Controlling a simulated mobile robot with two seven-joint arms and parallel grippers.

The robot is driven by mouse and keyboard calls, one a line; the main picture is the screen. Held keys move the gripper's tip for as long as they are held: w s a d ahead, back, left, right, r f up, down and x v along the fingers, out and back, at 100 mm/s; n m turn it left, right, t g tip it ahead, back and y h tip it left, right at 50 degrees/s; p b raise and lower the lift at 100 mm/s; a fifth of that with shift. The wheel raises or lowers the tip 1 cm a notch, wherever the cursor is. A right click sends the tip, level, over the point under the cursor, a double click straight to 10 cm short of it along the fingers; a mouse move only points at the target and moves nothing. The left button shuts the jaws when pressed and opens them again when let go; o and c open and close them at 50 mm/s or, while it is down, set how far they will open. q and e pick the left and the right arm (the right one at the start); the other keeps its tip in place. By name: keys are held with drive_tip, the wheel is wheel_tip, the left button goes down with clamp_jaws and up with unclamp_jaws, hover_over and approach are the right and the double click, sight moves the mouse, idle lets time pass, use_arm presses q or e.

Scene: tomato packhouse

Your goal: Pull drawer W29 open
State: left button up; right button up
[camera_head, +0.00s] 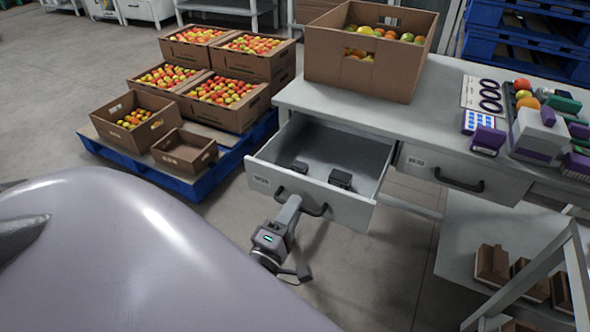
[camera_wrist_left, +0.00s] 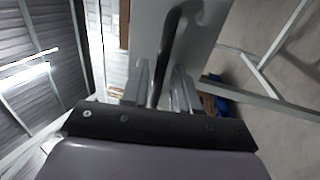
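A grey drawer (camera_head: 345,207) under the bench stands well open at the left. The label (camera_head: 261,181) on its front is too small to read surely. Two small dark objects lie inside it. Its dark bar handle (camera_head: 316,210) also shows in the left wrist view (camera_wrist_left: 168,50). My left gripper (camera_head: 292,207) is at the left part of this handle. In the left wrist view, its two fingers (camera_wrist_left: 163,88) stand closely on either side of the bar and look shut on it. My right gripper is not in view.
A closed drawer (camera_head: 465,172) is to the right. The bench top (camera_head: 390,118) carries a large tomato carton (camera_head: 355,75) and tools at the right. Tomato crates stand on a blue pallet (camera_head: 200,185) at the left. A grey frame (camera_head: 540,268) stands at lower right.

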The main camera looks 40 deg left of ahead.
use_arm(q)
drive_tip(key=v, duration=0.6)
drive_tip(key=shift+w, duration=0.1)
idle(0.4)
drive_tip(key=s+d+f+m+g+h, duration=0.35)
drive_tip(key=d+m+g, duration=0.2)
drive_tip(key=m, duration=0.65)
drive_tip(key=s+d+f+m+g+h, duration=0.2)
drive_tip(key=d+f+m+g+h, duration=0.3)
drive_tip(key=m, duration=0.6)
wheel_tip(320, 180, up, 15)
drive_tip(key=t+y+p, duration=0.1)
drive_tip(key=p, duration=1.6)
drive_tip(key=shift+s+a, duration=0.2)
drive_tip(key=shift+a, duration=0.15)
drive_tip(key=shift+f+y, duration=0.15)
drive_tip(key=shift+y, duration=0.1)
